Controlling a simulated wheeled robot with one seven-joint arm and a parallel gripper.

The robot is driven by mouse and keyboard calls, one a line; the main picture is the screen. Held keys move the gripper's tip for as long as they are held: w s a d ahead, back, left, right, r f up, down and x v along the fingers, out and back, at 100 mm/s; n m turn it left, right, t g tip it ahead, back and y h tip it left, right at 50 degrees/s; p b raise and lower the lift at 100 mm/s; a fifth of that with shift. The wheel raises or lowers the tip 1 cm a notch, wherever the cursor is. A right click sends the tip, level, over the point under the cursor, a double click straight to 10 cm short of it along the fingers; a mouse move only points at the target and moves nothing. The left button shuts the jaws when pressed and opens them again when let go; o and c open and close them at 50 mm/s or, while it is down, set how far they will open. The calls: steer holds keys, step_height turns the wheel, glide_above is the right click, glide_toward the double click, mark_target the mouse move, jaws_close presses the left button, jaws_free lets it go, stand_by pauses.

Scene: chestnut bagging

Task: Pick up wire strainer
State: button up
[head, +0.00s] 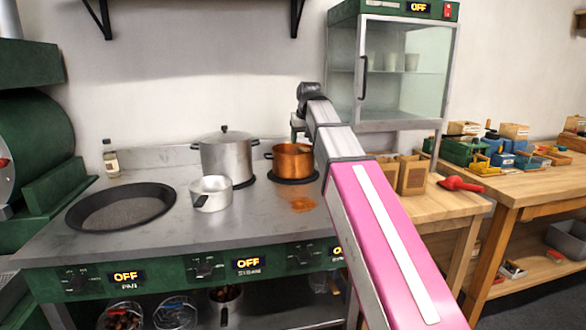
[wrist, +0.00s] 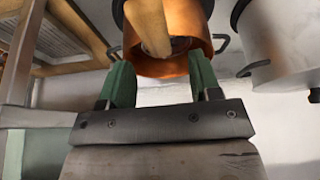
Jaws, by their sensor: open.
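I cannot pick out the wire strainer for certain. Two round wire pieces lie on the shelf under the cooktop: one at the far left (head: 118,318) with brown contents, one beside it (head: 175,313). My gripper (wrist: 160,62) is open in the wrist view, green fingers apart. A thick wooden piece, perhaps a handle (wrist: 148,22), runs between the fingers in front of the copper pot (wrist: 184,64); I see no contact with it.
A lidded steel pot (head: 226,160), a small white pot (head: 211,195) and a wide dark pan (head: 120,208) stand left of the copper pot. A glass cabinet (head: 395,70) is behind. A wooden table (head: 450,205) with boxes and a red scoop (head: 460,184) is right.

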mark_target(301, 149)
steer(key=shift+x, duration=2.65)
steer(key=shift+s, duration=0.15)
jaws_close()
